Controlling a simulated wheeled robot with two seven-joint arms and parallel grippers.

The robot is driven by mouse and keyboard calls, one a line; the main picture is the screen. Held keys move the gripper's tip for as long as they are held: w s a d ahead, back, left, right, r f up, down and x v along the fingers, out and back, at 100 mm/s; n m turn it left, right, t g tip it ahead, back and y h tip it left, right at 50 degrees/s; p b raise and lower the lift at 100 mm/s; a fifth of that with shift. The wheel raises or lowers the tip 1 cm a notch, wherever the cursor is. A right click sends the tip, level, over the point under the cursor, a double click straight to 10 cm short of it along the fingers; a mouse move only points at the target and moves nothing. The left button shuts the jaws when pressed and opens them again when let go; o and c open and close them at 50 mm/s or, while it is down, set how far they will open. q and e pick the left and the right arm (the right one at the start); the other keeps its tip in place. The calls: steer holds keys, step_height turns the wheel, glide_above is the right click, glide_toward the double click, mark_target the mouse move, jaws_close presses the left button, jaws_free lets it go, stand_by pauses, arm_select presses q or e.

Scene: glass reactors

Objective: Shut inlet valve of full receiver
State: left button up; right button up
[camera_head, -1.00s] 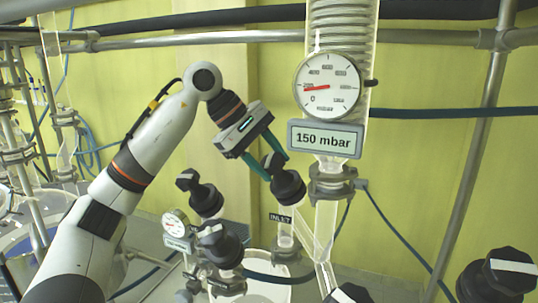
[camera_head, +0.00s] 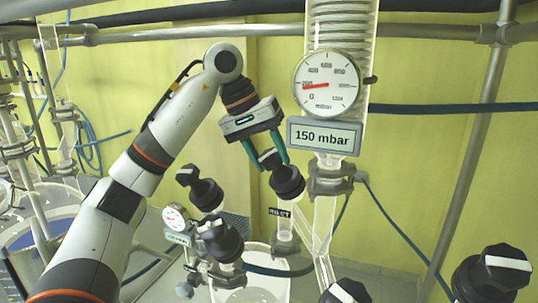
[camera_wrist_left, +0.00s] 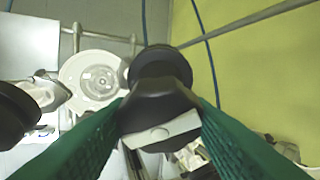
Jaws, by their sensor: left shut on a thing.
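The inlet valve's black knob (camera_head: 286,180) sits above a small tag marked INLET (camera_head: 280,212) on the glass line below the gauge. My left gripper (camera_head: 268,160) reaches it from above, with its green fingers on either side of the knob's grip bar. In the left wrist view the fingers (camera_wrist_left: 160,125) press on both sides of the black grip bar (camera_wrist_left: 160,105), which has a white end mark. The receiver below is partly hidden; a round glass vessel (camera_head: 250,285) shows at the bottom. My right gripper is not in view.
A pressure gauge (camera_head: 326,84) and a 150 mbar display (camera_head: 325,135) hang close to the right of the gripper. Other black knobs stand near, at left (camera_head: 205,192), lower left (camera_head: 220,238) and far right (camera_head: 492,272). Metal frame poles (camera_head: 470,160) surround the glassware.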

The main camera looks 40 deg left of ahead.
arm_select(q)
steer(key=m+y, duration=0.1)
steer(key=m, duration=0.3)
steer(key=shift+m+y, duration=0.3)
steer(key=shift+m, duration=1.2)
steer(key=o, duration=1)
steer(key=v, duration=1.2)
steer(key=shift+d, duration=0.1)
